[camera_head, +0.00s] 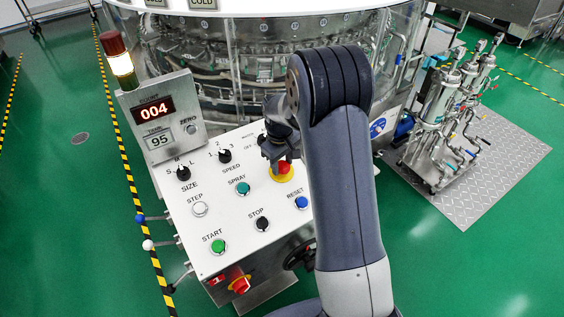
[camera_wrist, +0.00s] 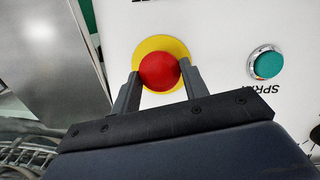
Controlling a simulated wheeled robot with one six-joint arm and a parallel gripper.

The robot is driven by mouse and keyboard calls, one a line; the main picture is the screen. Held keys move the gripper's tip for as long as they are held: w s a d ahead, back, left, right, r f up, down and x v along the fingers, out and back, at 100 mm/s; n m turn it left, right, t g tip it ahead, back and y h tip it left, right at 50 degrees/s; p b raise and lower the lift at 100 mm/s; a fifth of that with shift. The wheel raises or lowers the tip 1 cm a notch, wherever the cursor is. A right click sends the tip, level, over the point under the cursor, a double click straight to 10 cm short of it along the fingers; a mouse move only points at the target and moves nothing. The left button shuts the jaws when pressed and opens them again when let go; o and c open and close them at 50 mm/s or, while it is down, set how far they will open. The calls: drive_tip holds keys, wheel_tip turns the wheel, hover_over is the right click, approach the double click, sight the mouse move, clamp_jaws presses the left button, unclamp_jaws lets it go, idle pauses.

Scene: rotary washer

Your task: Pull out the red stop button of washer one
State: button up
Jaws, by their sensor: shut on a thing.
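The red stop button (camera_head: 284,168) sits on a yellow ring on the white, sloped control panel (camera_head: 222,262). In the wrist view the red button (camera_wrist: 159,71) shows whole, with the yellow ring (camera_wrist: 160,42) around it. My gripper (camera_wrist: 160,80) has one finger on each side of the button, closed against its sides. In the head view my gripper (camera_head: 281,160) reaches down onto the button from above, and my arm hides part of the panel's right side. The wrist view does not show how far the button stands out from the panel.
Close by are a teal SPRAY button (camera_head: 243,188), a blue RESET button (camera_head: 302,202), a black STOP button (camera_head: 262,224) and a green START button (camera_head: 218,246). A counter box (camera_head: 160,115) reads 004. The rotary washer (camera_head: 265,60) stands behind. Another red knob (camera_head: 240,285) is on the panel's front.

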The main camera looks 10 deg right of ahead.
sight(282, 168)
drive_tip(key=c, duration=0.4)
drive_tip(key=shift+o, duration=0.2)
drive_tip(key=shift+s+r+p, duration=0.2)
drive_tip(key=shift+r+p, duration=0.25)
drive_tip(key=shift+r, duration=0.6)
drive_tip(key=o, duration=1.4)
drive_tip(key=r, duration=1)
drive_tip(key=shift+s+a+r, duration=0.2)
drive_tip(key=shift+a+r, duration=0.05)
drive_tip(key=shift+r, duration=0.1)
